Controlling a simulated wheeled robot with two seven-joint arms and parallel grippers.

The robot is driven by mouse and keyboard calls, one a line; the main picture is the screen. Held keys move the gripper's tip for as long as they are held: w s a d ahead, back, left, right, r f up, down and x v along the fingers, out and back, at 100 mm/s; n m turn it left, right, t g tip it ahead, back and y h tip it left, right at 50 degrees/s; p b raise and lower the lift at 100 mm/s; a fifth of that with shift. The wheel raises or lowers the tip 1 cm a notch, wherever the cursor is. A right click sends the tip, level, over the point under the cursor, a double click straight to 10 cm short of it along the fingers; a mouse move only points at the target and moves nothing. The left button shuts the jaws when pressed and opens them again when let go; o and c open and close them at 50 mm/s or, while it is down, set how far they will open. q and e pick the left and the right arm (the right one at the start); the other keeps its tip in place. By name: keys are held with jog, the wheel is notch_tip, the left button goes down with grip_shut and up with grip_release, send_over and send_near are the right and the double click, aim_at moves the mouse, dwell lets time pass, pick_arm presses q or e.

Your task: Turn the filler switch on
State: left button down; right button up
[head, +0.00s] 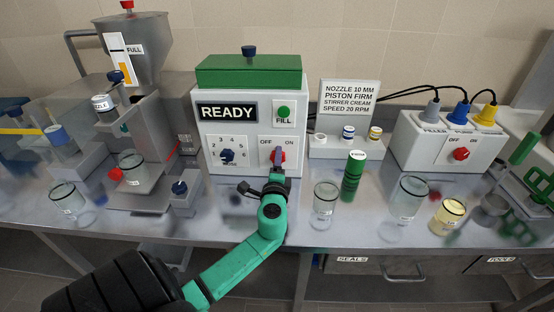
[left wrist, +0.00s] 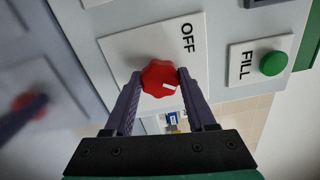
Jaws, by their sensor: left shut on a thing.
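The filler box (head: 214,138) is white with a green lid and a READY display. Its red switch knob (head: 277,155) sits on a plate marked OFF and ON at the lower right of the front. My left gripper (head: 276,170) is at this knob. In the left wrist view its two fingers are shut on the red knob (left wrist: 158,76), one on each side. A white mark on the knob lies on the side away from the OFF label (left wrist: 187,38). The ON label is hidden in that view. My right gripper is not in view.
The green FILL button (head: 284,112) is above the switch, and a numbered blue dial (head: 227,156) is left of it. A green cylinder (head: 353,177) and a glass jar (head: 325,198) stand to the right. Another box (head: 411,147) farther right has its own red knob (head: 461,154).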

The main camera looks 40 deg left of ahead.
pick_arm(q)
jog(key=shift+f, duration=0.15)
dwell(0.4)
jog(key=shift+c, duration=1.1)
grip_release()
jog(key=shift+d, duration=0.1)
jog(key=b+v, duration=0.3)
jog(key=v, duration=1.1)
jog(key=shift+s+d, duration=0.2)
